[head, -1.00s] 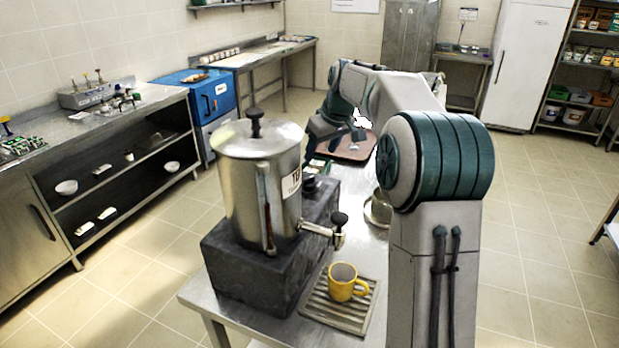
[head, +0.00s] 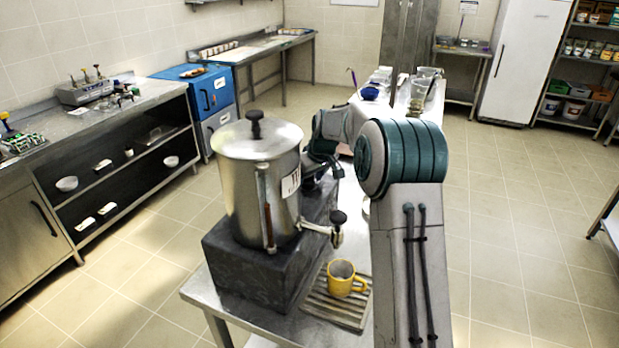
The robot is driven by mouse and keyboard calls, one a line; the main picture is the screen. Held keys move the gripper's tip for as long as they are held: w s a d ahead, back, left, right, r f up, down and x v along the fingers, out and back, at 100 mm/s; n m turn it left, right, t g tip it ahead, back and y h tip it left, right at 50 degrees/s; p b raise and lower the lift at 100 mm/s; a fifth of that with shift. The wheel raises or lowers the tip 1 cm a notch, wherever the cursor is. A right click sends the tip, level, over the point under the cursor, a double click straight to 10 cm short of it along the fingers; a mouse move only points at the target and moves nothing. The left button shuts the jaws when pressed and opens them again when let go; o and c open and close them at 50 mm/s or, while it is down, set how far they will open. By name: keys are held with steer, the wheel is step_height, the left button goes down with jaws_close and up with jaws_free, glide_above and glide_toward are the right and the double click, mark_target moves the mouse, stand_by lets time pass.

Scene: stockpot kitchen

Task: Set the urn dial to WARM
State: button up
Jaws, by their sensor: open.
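The urn (head: 240,190) is a steel pot with a black lid knob, a sight tube and a side tap with a black handle (head: 338,217). It stands on a dark block (head: 260,262). A label (head: 290,182) is on its right side, seen at a slant. I cannot make out the dial or its setting; that side is partly covered by my gripper. My gripper (head: 322,172) is open, close to the urn's right side behind the label. Its fingertips are hard to tell apart, and I cannot tell whether they touch anything.
A yellow mug (head: 343,280) stands on a slatted drip tray (head: 335,305) below the tap. My arm fills the space right of the urn. A blue bowl (head: 370,93) and containers stand on the table behind. The floor to the right is clear.

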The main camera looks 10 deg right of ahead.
steer(key=c, duration=1)
steer(key=n+y, duration=0.1)
steer(key=n, duration=0.1)
steer(key=shift+d+n+g, duration=0.1)
steer(key=shift+n+g, duration=0.2)
steer(key=shift+n, duration=0.1)
steer(key=n, duration=0.2)
steer(key=shift+w+n+g+y, duration=0.1)
steer(key=shift+n+g+y, duration=0.3)
steer(key=n+g+p, duration=0.1)
steer(key=n, duration=0.2)
steer(key=shift+r+y, duration=0.1)
steer(key=shift+y, duration=0.2)
steer(key=shift+w+n+g+p, duration=0.1)
steer(key=shift+n+g+p, duration=0.75)
steer(key=shift+n, duration=0.75)
